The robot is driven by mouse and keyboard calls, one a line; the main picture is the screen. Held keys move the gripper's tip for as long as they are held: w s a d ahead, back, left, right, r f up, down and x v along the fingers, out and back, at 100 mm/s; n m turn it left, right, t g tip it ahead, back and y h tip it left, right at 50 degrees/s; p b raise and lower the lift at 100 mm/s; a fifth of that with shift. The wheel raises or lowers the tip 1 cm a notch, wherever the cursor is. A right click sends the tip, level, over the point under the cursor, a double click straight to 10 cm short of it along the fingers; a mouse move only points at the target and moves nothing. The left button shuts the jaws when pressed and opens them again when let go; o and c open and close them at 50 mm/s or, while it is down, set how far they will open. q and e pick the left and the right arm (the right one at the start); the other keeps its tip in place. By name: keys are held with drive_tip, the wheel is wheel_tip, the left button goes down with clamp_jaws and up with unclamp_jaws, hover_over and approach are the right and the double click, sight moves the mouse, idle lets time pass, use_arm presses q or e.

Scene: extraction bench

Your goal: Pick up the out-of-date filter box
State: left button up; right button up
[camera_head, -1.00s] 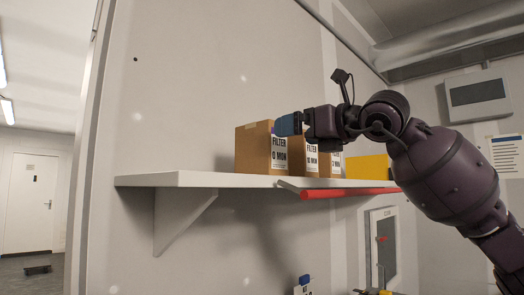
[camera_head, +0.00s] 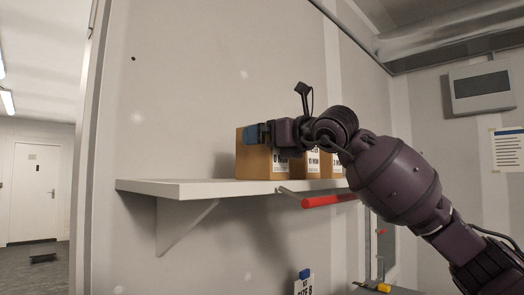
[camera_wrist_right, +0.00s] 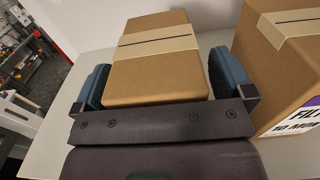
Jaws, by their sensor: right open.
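Several cardboard filter boxes stand in a row on a white wall shelf (camera_head: 150,188). The leftmost filter box (camera_head: 256,163) has a label that reads about "0 MON", partly covered by my gripper. The box beside it (camera_head: 310,168) reads "10 MON"; a third box (camera_head: 337,170) is mostly hidden by my arm. My right gripper (camera_head: 254,134) is open at the top of the leftmost box. In the right wrist view, that box (camera_wrist_right: 155,75) lies between the two blue fingers, and the "10 MON" box (camera_wrist_right: 285,70) stands just right of the right finger. My left gripper is not in view.
A tag reading "SIZE 8" (camera_head: 304,286) is lower down. The shelf's left part is bare. A grey panel (camera_head: 482,88) hangs on the right wall.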

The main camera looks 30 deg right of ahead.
drive_tip(key=c, duration=1.1)
drive_tip(key=shift+r, duration=0.1)
